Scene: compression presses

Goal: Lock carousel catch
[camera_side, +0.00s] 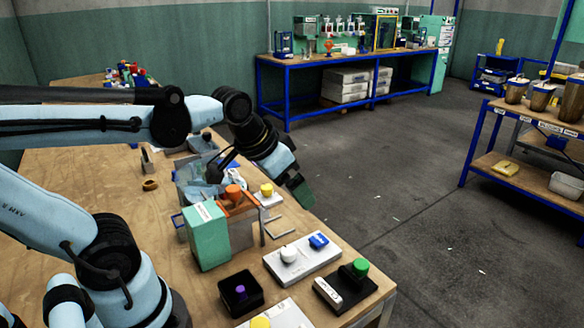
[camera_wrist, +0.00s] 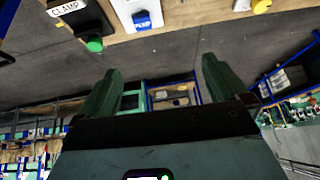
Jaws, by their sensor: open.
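No part is readably marked as the carousel catch, so I cannot tell which it is. A green box (camera_side: 207,237) stands on the bench beside a clear-walled unit (camera_side: 192,180) with an orange knob (camera_side: 233,194) near it. A yellow knob (camera_side: 267,189) on a pale base is close to my gripper. My gripper (camera_side: 302,194) hangs beyond the right edge of the clear unit, tilted downward. In the wrist view my gripper (camera_wrist: 160,85) has its two fingers wide apart with nothing between them; the floor and distant benches show beyond.
A white plate (camera_side: 284,273) carries a white knob and a blue switch (camera_side: 318,241). A black block labelled CLAMP (camera_wrist: 68,8) has a green button (camera_side: 360,267). A black box (camera_side: 241,293) holds a purple knob. Open floor (camera_side: 400,230) lies right of the bench.

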